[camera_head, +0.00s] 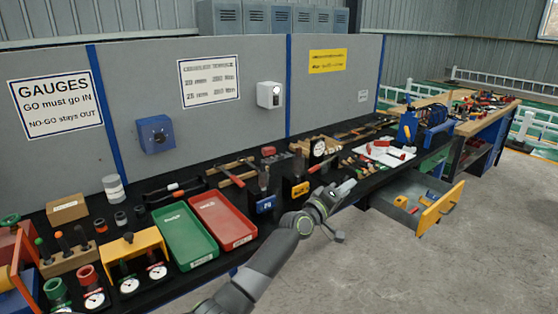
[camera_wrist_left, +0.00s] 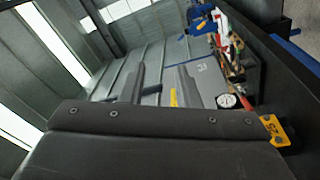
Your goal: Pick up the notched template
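I cannot make out the notched template for certain in either view; at this size the small parts on the bench are hard to tell apart. My left gripper (camera_head: 347,188) is over the front edge of the black bench, left of the open drawer. In the left wrist view its two dark fingers (camera_wrist_left: 160,88) stand apart with a gap between them and nothing held. My right gripper is in neither view.
A green tray (camera_head: 184,236) and a red tray (camera_head: 223,219) lie on the bench left of my arm. An open drawer (camera_head: 430,212) with yellow and blue pieces juts out at right. A blue machine (camera_head: 408,127) and a white sheet (camera_head: 385,153) are farther back. The floor is clear.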

